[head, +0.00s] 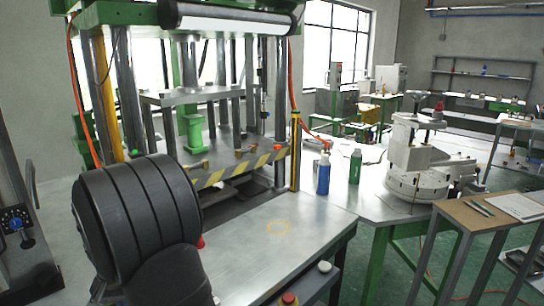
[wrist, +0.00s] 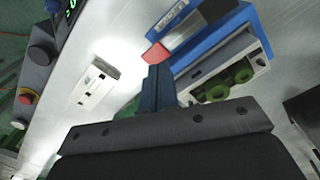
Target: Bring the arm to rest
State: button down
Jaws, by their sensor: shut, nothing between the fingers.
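My gripper (wrist: 155,74) shows in the wrist view with its dark fingers together and nothing between them. It is over a bright metal surface (wrist: 120,25). In the head view my dark ridged arm fills the lower left, and the gripper itself cannot be made out.
A white block (wrist: 95,84) and a pale holder with green rings (wrist: 216,92) are near the gripper. A red button (wrist: 25,96) is at left. The press (head: 240,170) stands behind my arm. A blue bottle (head: 323,175) and green bottle (head: 355,167) stand beyond the clear metal table (head: 285,245).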

notch_tip(320, 180, down, 4)
jog(key=shift+r, duration=0.15)
notch_tip(320, 180, up, 8)
